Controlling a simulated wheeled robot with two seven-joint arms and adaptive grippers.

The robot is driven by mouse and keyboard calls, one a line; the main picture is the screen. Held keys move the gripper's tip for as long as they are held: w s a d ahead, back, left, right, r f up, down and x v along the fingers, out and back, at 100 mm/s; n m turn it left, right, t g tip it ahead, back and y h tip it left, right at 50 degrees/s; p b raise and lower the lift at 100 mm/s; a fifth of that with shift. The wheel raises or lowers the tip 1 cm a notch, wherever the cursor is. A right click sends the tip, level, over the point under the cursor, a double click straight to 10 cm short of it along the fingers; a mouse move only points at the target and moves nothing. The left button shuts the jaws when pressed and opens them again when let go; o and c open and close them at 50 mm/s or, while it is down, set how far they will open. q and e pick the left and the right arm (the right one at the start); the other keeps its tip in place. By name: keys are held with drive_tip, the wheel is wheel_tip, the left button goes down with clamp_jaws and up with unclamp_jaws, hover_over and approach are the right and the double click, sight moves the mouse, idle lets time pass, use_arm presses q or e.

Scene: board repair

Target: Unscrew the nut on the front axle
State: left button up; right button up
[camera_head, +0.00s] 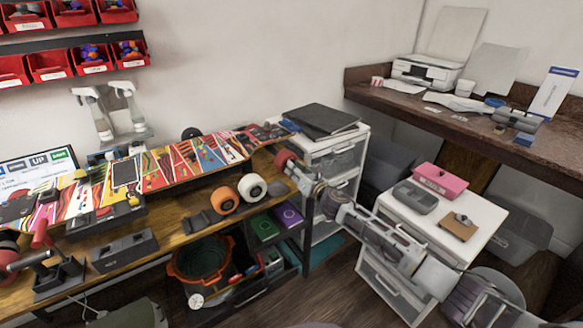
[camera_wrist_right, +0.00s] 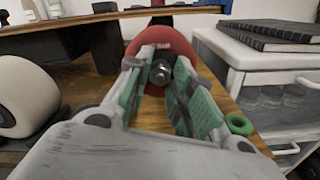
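A red wheel (camera_head: 282,158) is at the right end of the workbench, and it also fills the top middle of the right wrist view (camera_wrist_right: 185,42). A dark metal nut on the axle end (camera_wrist_right: 160,73) shows at the wheel's centre. My right gripper (camera_head: 295,170) is right at the wheel. In the right wrist view its green-padded fingers (camera_wrist_right: 162,80) are apart, one on each side of the nut, with a gap visible around it. Whether the tips touch the wheel I cannot tell. My left gripper is not in view.
An orange wheel (camera_head: 224,200) and a white wheel (camera_head: 251,187) stand on the bench near the red wheel. A green ring (camera_wrist_right: 238,125) lies right of my fingers. A white drawer cabinet (camera_head: 342,147) with dark books stands close to the right.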

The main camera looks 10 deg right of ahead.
drive_tip(key=c, duration=0.3)
drive_tip(key=n, duration=0.4)
drive_tip(key=shift+n, duration=0.9)
drive_tip(key=n, duration=0.2)
drive_tip(key=shift+r+n, duration=0.1)
drive_tip(key=shift+n, duration=0.2)
drive_tip(key=n, duration=0.3)
